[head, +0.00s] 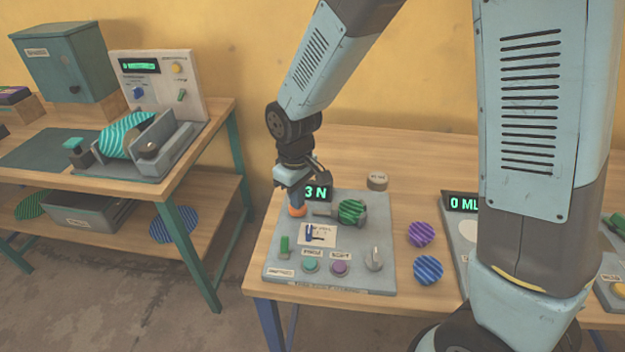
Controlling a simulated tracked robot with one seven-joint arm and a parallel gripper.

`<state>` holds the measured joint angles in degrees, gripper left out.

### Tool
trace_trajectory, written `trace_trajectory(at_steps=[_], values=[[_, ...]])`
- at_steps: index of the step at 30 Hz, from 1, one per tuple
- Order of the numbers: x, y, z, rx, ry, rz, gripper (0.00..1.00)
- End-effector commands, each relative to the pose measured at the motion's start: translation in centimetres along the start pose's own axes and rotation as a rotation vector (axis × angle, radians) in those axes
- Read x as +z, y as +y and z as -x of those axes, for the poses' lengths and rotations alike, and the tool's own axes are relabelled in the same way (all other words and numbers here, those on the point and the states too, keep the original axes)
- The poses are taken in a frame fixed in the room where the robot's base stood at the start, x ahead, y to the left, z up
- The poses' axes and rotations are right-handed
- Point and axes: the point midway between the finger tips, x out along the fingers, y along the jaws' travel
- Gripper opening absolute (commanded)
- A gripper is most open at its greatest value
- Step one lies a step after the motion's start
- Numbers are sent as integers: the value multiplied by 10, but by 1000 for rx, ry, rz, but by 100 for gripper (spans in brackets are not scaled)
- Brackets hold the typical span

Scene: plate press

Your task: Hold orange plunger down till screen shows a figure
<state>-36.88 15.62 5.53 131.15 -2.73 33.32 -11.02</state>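The orange plunger (297,211) stands at the back left of a grey press panel (340,272) on the right-hand table. My gripper (294,203) points down right over it, and its tip appears to touch the plunger's top. Whether the fingers are open or shut is too small to tell. The small dark screen (319,192) behind the plunger shows "3 N" in green; its left end is hidden by my gripper. A green striped disc (352,210) sits in a holder to the right of the plunger.
The panel's front has a green switch (284,245), a teal button (310,264), a purple button (340,268) and a knob (375,258). Purple (421,233) and blue (428,270) striped discs lie to the right. A second screen (463,203) reads "0 ML", partly hidden by my arm.

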Motion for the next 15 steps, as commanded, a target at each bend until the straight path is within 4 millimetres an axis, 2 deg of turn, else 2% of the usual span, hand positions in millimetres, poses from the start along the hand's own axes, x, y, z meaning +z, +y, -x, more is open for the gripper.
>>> trace_trajectory(at_steps=[5, 15], values=[[0, 0, 2, 0, 1, 0, 0], [0, 0, 21, 0, 2, 0, 0]])
